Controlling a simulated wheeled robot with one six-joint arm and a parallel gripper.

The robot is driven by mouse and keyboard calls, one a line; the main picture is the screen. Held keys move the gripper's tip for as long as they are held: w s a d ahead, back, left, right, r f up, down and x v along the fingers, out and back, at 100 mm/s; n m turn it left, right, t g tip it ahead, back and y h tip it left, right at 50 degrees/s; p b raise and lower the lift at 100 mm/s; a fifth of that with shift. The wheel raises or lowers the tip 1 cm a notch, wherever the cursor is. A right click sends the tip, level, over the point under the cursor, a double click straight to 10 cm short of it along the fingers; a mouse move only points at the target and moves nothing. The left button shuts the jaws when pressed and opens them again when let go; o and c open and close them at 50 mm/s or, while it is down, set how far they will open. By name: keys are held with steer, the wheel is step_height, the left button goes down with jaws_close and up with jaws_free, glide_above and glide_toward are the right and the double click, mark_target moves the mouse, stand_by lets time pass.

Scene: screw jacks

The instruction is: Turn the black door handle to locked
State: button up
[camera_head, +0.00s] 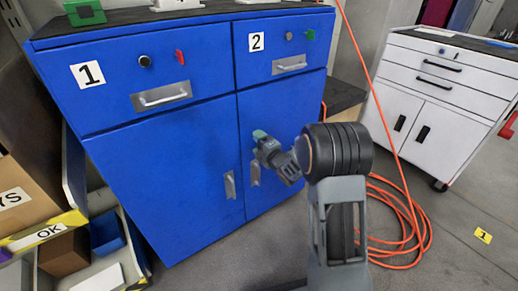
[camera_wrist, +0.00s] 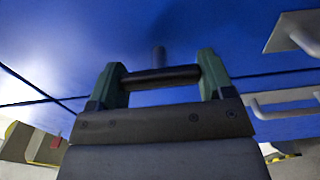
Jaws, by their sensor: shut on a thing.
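The black door handle (camera_wrist: 165,77) is a short dark bar on a grey stem that comes out of the blue cabinet front. In the wrist view it lies level between the two green fingers of my gripper (camera_wrist: 160,86), one finger touching each end. My gripper is shut on it. In the head view my gripper (camera_head: 260,136) reaches the upper part of the right cabinet door (camera_head: 290,110), and it hides the black handle there. Whether the handle points to locked cannot be told.
The blue cabinet (camera_head: 160,135) has grey pulls on its doors, one (camera_head: 230,185) close to my gripper. Drawers 1 and 2 above appear closed. An orange hose (camera_head: 405,225) lies coiled on the floor to the right, near a white cabinet (camera_head: 430,110).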

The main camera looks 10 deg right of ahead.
stand_by(0.4)
steer(key=o, duration=0.9)
steer(key=p+v, duration=0.2)
steer(key=v, duration=1.1)
steer(key=shift+s+d+p, duration=0.2)
steer(key=shift+s+p, duration=0.1)
steer(key=shift+s, duration=0.1)
